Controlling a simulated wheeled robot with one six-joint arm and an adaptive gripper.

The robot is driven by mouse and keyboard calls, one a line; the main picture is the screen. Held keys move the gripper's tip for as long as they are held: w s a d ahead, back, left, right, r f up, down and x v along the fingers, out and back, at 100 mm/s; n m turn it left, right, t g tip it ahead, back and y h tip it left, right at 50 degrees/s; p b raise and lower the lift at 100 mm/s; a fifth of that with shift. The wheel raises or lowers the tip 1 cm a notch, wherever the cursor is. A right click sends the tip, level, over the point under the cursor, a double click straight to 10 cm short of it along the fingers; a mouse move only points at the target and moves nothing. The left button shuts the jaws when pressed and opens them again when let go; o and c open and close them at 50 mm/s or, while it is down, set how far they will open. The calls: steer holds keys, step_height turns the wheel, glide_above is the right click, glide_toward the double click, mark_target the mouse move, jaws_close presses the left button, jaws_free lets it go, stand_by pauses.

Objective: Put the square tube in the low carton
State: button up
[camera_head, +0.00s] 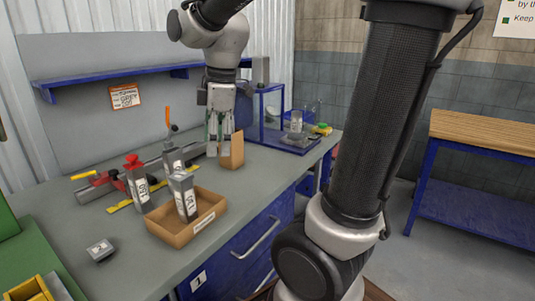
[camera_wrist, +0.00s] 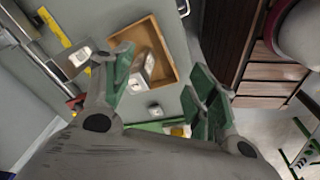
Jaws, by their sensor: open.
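The low carton (camera_head: 207,222) is an open tan box near the table's front edge; it also shows in the wrist view (camera_wrist: 173,72). A grey square tube (camera_head: 184,197) with a white label stands upright inside it, and it also shows in the wrist view (camera_wrist: 143,66). My gripper (camera_head: 219,149) is open and empty, pointing down above the table, behind and right of the carton in the head view. Its fingers are apart in the wrist view (camera_wrist: 160,78), with the carton and tube seen beyond and between them.
A red-topped grey tube (camera_head: 138,185) and another grey tube (camera_head: 172,160) stand left of and behind the carton. A tan upright board or box (camera_head: 236,150) is beside my gripper. A small grey block (camera_head: 100,249) lies front left. A blue-framed case (camera_head: 285,135) stands far right.

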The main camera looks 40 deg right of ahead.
steer(key=s+d+m+t, duration=0.1)
steer(key=s+d+m, duration=0.2)
steer(key=s+m, duration=0.3)
steer(key=s+d+f+m+t+h, duration=0.1)
steer(key=s+d+m+t, duration=0.1)
steer(key=s+d+m, duration=0.2)
steer(key=s+m, duration=0.3)
steer(key=m, duration=0.1)
steer(key=shift+d, duration=0.2)
stand_by(0.3)
